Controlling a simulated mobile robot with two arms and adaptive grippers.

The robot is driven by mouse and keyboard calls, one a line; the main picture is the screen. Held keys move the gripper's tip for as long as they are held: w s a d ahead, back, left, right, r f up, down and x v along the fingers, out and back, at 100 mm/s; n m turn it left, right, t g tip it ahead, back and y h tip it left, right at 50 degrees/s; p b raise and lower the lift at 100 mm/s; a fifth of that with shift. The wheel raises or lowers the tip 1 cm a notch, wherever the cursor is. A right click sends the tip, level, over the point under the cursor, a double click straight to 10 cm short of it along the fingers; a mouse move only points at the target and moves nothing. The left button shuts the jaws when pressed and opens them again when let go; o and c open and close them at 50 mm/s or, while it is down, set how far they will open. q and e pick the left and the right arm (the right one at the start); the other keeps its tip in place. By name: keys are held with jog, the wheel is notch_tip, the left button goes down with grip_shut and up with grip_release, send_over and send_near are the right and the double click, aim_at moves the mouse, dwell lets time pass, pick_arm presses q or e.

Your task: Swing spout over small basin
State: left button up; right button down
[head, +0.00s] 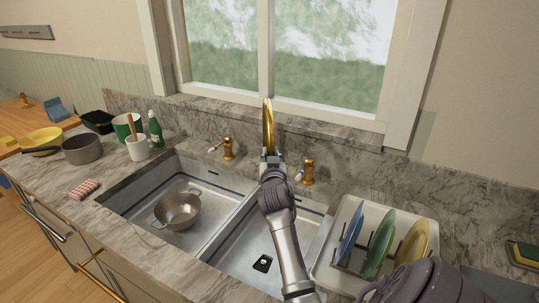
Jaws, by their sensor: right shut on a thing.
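The gold spout (268,122) stands upright behind the sink, in front of the window. Its lower part is hidden by my right gripper (271,158), which is shut on the spout. The fingertips are small and partly hidden by the wrist. The left basin (205,173) holds a metal two-handled pot (177,210). The right basin (243,238) looks narrower and is empty, with a dark drain (263,263); my right arm crosses above it. The spout seems to point toward me near the divider; its exact outlet position is hidden. My left gripper is not in view.
Gold tap handles (227,148) and (308,171) flank the spout. A dish rack (343,222) with several plates stands right of the sink. A saucepan (82,149), a utensil crock (137,149), a green bottle (155,130) and a folded cloth (83,188) are on the left counter.

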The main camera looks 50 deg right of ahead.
jog(key=c, duration=1)
grip_release()
jog(key=shift+r, duration=0.1)
jog(key=shift+o, duration=0.2)
jog(key=shift+s+a, duration=0.1)
jog(key=shift+s, duration=0.05)
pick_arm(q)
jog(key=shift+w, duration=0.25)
pick_arm(e)
jog(key=v, duration=1.1)
jog(key=shift+s+a, duration=0.25)
